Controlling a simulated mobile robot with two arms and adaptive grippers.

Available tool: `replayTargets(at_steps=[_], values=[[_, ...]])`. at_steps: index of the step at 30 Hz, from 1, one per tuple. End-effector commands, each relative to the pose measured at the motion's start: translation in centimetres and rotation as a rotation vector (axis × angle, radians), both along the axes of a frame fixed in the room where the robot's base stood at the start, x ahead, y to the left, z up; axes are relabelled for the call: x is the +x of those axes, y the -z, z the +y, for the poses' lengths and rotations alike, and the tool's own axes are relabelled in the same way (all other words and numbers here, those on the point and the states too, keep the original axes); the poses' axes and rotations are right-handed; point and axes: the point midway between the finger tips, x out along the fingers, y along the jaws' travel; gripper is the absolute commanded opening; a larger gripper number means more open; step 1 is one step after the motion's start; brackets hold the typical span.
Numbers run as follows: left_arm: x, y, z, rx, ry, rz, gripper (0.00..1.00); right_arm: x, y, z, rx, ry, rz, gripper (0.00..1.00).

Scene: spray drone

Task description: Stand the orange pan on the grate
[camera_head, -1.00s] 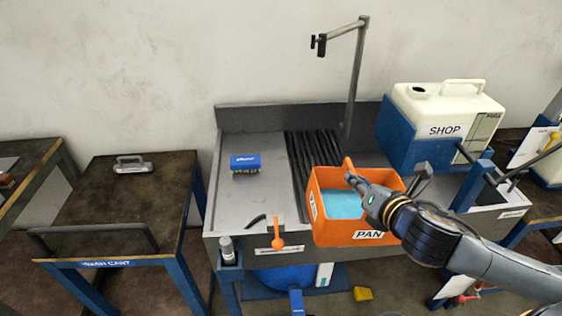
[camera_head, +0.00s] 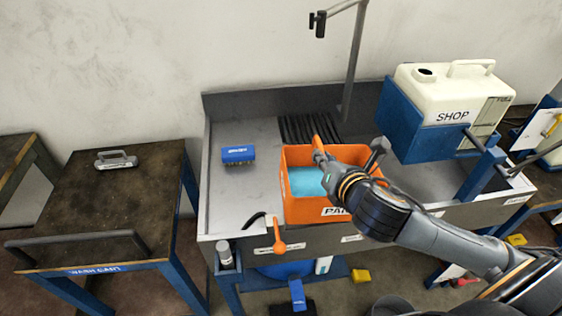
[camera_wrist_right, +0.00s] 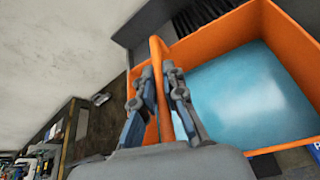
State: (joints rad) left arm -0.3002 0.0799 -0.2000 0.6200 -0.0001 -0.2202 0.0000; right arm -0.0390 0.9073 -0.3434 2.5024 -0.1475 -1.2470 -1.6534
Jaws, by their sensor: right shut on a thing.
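The orange pan (camera_head: 302,212) holds light blue liquid and looks level. It is over the front part of the sink bench and covers much of the grate (camera_head: 297,128), whose dark slats show behind it. I cannot tell whether the pan touches the grate. My right gripper (camera_head: 322,162) is shut on the pan's upright orange tab. In the right wrist view both fingers (camera_wrist_right: 158,78) clamp this tab beside the pan's wall (camera_wrist_right: 222,38). My left gripper is not in view.
A blue brush (camera_head: 238,154) lies on the bench's left surface. An orange lever (camera_head: 279,247) is at the front edge. A white SHOP tank (camera_head: 450,100) in a blue stand and a grey post (camera_head: 355,60) stand to the right and behind. A wash cart (camera_head: 110,215) is at left.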

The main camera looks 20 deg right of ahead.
Motion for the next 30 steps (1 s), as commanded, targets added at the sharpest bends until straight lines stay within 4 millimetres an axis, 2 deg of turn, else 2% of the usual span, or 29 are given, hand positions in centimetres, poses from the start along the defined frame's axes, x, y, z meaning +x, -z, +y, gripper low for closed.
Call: replayTargets(at_steps=[1, 6, 12, 16, 20, 30], values=[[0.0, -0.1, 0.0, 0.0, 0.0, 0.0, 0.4, 0.3, -0.7, 1.1, -0.005, -0.006, -0.013, 0.0], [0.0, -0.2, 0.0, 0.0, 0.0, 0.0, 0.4, 0.4, -1.1, 3.6, -0.038, -0.024, -0.005, 0.0], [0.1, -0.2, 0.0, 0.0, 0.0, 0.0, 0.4, 0.5, -1.4, 5.0, -0.061, -0.035, -0.002, 0.0], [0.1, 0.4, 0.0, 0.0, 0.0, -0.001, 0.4, 1.1, -0.8, 4.9, -0.066, -0.036, -0.002, 0.0], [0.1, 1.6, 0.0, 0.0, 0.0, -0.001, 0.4, 2.5, 0.0, 4.1, -0.066, -0.035, -0.003, 0.0], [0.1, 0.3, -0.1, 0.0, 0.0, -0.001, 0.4, 7.9, 2.1, 1.6, -0.065, -0.035, 0.001, 0.0]])
